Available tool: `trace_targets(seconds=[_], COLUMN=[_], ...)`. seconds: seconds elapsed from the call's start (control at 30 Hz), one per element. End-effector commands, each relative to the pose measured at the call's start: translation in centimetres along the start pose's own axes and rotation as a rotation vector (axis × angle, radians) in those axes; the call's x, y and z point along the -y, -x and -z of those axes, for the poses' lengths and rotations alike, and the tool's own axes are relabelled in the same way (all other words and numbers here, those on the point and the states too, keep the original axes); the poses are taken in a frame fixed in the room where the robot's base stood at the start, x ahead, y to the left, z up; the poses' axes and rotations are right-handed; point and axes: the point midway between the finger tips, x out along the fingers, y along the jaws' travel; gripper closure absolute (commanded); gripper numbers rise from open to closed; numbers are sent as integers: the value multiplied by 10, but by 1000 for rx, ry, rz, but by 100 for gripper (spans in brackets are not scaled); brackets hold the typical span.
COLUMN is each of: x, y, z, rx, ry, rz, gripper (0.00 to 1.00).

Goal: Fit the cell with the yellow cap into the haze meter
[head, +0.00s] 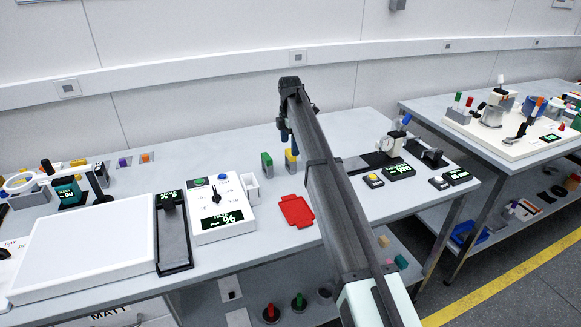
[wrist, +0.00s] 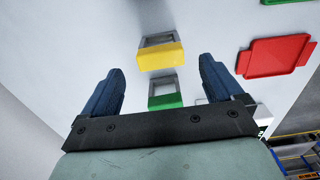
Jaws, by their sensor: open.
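The cell with the yellow cap (head: 291,158) stands on the bench beside a cell with a green cap (head: 267,162). In the wrist view, the yellow-capped cell (wrist: 160,56) is ahead of the fingertips, near the middle of the gap, and the green-capped cell (wrist: 166,93) shows between the fingers. In the head view, my gripper (head: 285,137) is near the cells, partly hidden by my arm. Several instruments have displays; I cannot tell for certain which is the haze meter.
A red tray (head: 296,210) lies in front of the cells. A white dial unit with a percent display (head: 222,217) and a black slotted unit (head: 173,245) stand to the left. A dial gauge stand (head: 388,145) is to the right. A white light panel (head: 85,245) fills the left front.

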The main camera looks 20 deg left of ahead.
Motion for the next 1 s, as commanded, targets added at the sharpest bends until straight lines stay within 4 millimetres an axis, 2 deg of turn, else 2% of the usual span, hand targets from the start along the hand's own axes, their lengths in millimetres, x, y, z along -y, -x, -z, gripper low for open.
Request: trace_targets(seconds=[0.4, 0.63, 1.0], x=[2, 1, 1], y=[-47, -49, -48], z=[-2, -2, -2], rx=[0, 0, 0], ry=[0, 0, 0], rz=[1, 0, 0], gripper=[6, 6, 41])
